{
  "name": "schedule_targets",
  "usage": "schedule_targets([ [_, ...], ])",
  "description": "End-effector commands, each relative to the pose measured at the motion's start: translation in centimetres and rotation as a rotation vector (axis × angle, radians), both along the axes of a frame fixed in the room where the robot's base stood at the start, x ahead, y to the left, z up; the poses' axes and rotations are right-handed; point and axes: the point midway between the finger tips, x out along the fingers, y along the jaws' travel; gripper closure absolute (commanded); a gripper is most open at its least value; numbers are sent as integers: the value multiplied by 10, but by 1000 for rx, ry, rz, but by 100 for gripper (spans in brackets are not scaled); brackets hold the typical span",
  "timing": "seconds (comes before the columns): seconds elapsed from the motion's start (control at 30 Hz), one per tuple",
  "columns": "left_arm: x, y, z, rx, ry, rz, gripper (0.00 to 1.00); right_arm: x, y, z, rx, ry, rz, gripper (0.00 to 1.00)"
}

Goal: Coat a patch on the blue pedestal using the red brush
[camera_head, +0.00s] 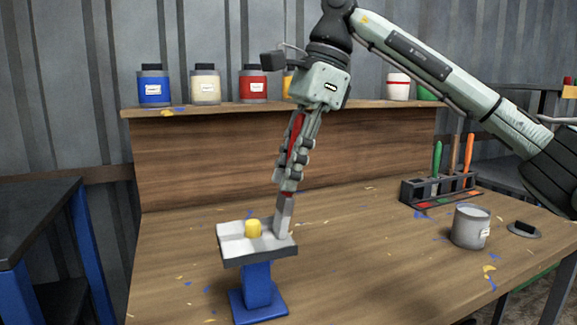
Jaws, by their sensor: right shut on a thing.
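The blue pedestal (257,289) stands on the table and carries a white-topped plate (232,231) with a dark front edge. A small yellow cylinder (253,228) stands on the middle of the plate. My right gripper (289,184) points down above the plate's right side, shut on the red brush. The red handle (296,130) shows between the fingers. The brush's grey head (283,216) hangs below them, its tip at the right part of the plate. I cannot tell for sure whether the tip touches it. My left gripper is not in view.
A grey can (471,227) and a dark lid (523,229) stand at the right. Behind them a rack (437,188) holds a green and orange brushes. Paint jars (205,86) line the back shelf (280,106). The table's left front (180,260) is clear apart from paint flecks.

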Motion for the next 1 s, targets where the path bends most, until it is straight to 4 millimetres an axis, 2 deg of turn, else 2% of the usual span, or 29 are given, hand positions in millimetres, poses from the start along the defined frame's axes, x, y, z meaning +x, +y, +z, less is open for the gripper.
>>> schedule_targets([
  [0.07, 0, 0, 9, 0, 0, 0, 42, 5, 1, 3, -1, 2, 0, 100],
  [0.27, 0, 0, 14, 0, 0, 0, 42, 11, 3, 0, -1, 0, -2, 100],
  [0.5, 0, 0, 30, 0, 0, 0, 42, 23, 6, 2, -2, 2, -1, 100],
  [1.0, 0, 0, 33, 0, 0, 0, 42, 40, 11, 0, -1, 1, 0, 100],
])
